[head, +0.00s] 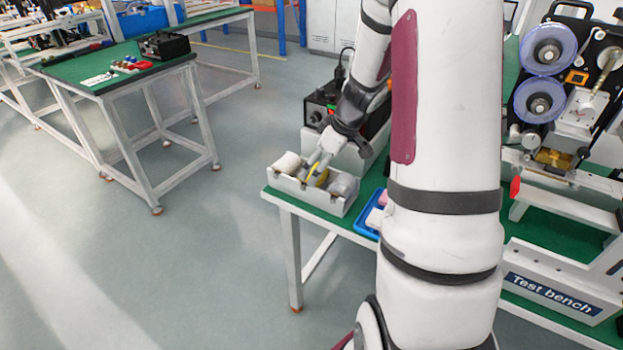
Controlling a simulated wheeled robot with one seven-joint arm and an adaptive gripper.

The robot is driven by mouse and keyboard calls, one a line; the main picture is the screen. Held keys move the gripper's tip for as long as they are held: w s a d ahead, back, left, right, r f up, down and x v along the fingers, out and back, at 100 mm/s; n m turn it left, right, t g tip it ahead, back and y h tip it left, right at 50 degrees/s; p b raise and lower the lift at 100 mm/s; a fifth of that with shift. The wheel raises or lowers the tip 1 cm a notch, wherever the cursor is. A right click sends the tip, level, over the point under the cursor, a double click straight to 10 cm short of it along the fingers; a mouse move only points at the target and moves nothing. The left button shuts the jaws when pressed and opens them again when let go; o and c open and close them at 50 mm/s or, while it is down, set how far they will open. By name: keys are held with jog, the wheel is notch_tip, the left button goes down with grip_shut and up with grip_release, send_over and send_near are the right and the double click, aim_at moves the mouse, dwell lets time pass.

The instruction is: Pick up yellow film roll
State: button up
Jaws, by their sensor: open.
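The yellow film roll (319,177) stands in a white open bin (309,195) at the front left corner of the green-topped bench. It sits between a white roll (288,163) on the left and a grey-white roll (343,184) on the right. My gripper (314,168) is open and points down into the bin at the yellow roll. Its fingers partly cover the roll. I cannot tell whether they touch it.
A black control box (322,112) stands behind the bin. A blue tray (369,222) lies to its right, partly behind my arm. The coder machine (560,110) stands at the right. Another green table (110,67) is at the back left, with open floor between.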

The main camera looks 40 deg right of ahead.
jog(key=x, duration=0.5)
jog(key=shift+w+a, duration=0.1)
jog(key=shift+a, duration=0.15)
jog(key=c, duration=1.2)
